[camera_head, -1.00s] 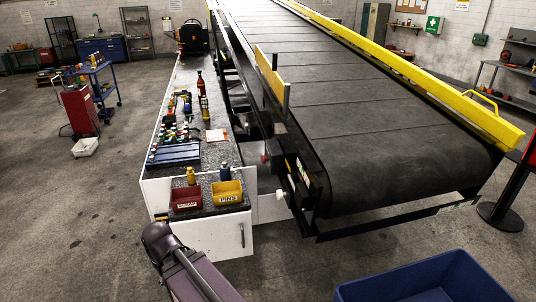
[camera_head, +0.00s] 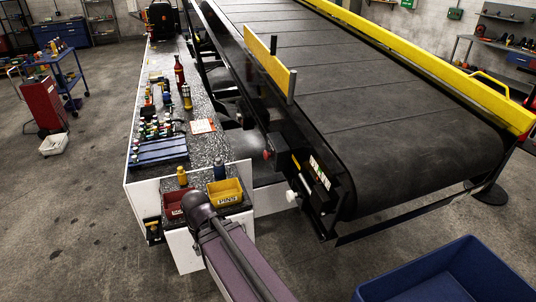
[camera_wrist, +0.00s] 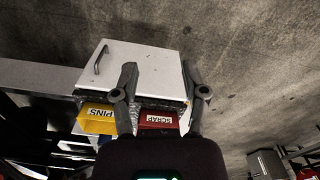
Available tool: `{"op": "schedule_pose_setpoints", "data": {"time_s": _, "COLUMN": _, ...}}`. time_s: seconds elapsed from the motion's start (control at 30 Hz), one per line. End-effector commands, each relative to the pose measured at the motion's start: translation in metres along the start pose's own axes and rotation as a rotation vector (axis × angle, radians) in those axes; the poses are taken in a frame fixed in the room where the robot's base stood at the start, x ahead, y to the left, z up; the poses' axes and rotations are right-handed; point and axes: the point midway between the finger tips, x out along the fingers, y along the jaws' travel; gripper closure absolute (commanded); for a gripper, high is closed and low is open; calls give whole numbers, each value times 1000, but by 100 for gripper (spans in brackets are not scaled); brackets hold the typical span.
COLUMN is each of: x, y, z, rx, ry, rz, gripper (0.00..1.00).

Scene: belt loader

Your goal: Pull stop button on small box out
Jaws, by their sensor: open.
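A small red knob (camera_head: 267,154) stands out from the dark side of the belt loader, near its front end. It may be the stop button, but it is too small to tell whether it is in or out. A small black and yellow box (camera_head: 152,230) hangs on the left side of the white cabinet; no button on it can be made out. In the wrist view my gripper (camera_wrist: 159,72) is open and empty, its fingers spread before the white cabinet door. In the head view my arm covers part of the cabinet front, and the fingers are hidden.
A red bin (camera_head: 174,203) and a yellow bin (camera_head: 226,192) sit at the near end of the speckled worktop (camera_head: 208,150). Bottles and small parts stand behind. The wide belt (camera_head: 390,110) fills the right. A blue crate (camera_head: 440,270) is at lower right.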

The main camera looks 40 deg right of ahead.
Motion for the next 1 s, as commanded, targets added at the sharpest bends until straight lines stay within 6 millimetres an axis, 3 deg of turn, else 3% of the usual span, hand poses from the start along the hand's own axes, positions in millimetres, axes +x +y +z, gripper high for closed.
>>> {"op": "schedule_pose_setpoints", "data": {"time_s": 0.23, "x": 0, "y": 0, "z": 0, "rx": 0, "ry": 0, "rz": 0, "gripper": 43}}
{"op": "schedule_pose_setpoints", "data": {"time_s": 0.27, "x": 0, "y": 0, "z": 0, "rx": 0, "ry": 0, "rz": 0, "gripper": 40}}
{"op": "schedule_pose_setpoints", "data": {"time_s": 0.37, "x": 0, "y": 1, "z": -1, "rx": 3, "ry": 0, "rz": 3, "gripper": 10}}
{"op": "schedule_pose_setpoints", "data": {"time_s": 0.53, "x": 5, "y": 9, "z": -10, "rx": 42, "ry": -3, "rz": 45, "gripper": 7}}
{"op": "schedule_pose_setpoints", "data": {"time_s": 0.77, "x": 17, "y": 52, "z": -43, "rx": 210, "ry": 0, "rz": 223, "gripper": 7}}
{"op": "schedule_pose_setpoints", "data": {"time_s": 1.0, "x": 21, "y": 112, "z": -93, "rx": 495, "ry": 70, "rz": 528, "gripper": 7}}
